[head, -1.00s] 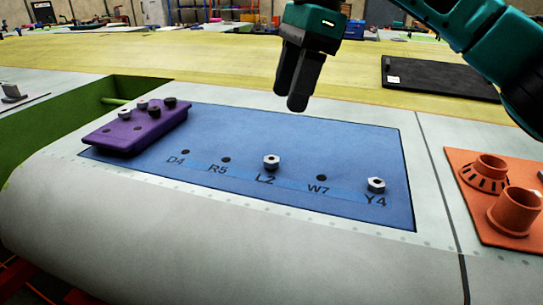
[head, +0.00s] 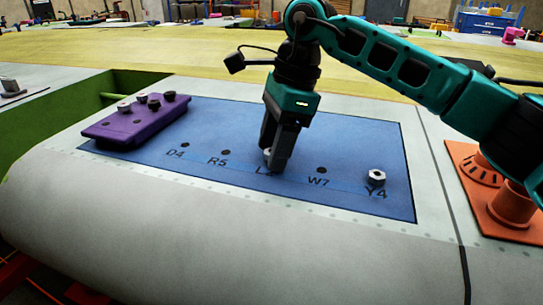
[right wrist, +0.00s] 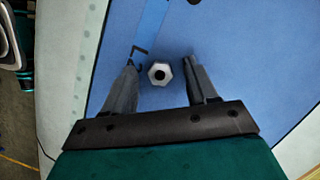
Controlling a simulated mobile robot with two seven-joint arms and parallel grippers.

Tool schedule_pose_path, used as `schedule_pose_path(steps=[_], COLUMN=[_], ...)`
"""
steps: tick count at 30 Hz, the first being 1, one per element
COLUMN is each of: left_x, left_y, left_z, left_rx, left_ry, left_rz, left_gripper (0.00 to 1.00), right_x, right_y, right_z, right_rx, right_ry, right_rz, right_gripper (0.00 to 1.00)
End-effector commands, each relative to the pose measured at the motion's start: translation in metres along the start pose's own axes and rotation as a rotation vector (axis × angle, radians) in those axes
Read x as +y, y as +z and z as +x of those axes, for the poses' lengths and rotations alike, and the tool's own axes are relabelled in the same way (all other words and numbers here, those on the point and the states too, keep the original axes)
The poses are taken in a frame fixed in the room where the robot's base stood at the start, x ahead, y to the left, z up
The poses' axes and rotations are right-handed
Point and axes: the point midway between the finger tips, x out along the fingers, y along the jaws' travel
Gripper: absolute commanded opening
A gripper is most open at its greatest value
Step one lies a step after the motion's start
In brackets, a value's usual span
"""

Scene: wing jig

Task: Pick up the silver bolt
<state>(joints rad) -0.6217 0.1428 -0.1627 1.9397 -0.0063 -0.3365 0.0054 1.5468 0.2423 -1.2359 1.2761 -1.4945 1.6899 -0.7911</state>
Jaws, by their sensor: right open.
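A silver hex bolt (right wrist: 159,73) stands at hole L2 on the blue panel (head: 340,140). In the right wrist view it lies between the fingertips of my right gripper (right wrist: 160,66), with a gap on each side. My right gripper (head: 275,165) is open and low over L2 in the head view, where its fingers hide most of this bolt. Another silver bolt (head: 377,177) stands at Y4. The purple block (head: 125,130) at the panel's left holds silver and dark bolts. My left gripper is not in view.
Holes D4, R5 and W7 are empty. An orange plate (head: 470,185) with two raised round fittings lies to the right of the panel. A green recess (head: 60,120) opens at the left. The panel's front part is clear.

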Motion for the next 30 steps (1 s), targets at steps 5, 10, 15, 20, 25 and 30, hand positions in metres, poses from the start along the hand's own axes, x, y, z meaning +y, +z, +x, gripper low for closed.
schedule_pose_path(steps=[5,10,15,20,25,30], left_x=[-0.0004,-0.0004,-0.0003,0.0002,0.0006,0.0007], left_y=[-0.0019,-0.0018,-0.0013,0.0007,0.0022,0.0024], left_z=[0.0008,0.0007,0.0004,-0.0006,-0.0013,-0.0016], left_rx=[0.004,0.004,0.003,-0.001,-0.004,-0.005], left_ry=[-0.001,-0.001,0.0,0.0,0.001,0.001], left_rz=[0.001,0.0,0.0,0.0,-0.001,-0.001], left_gripper=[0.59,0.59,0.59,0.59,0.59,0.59], right_x=[-0.0001,-0.0001,-0.0001,-0.0001,-0.0001,-0.0002], right_y=[-0.0001,-0.0001,-0.0001,-0.0001,0.0,0.0005], right_z=[-0.0005,-0.0007,-0.0007,-0.0008,-0.0009,-0.0026], right_rx=[0.0,0.0,0.0,0.0,0.0,0.0], right_ry=[0.0,0.0,0.0,0.0,0.0,0.0], right_rz=[0.001,0.001,0.001,0.001,0.0,0.0], right_gripper=[0.51,0.35,0.18,0.03,0.0,0.0])
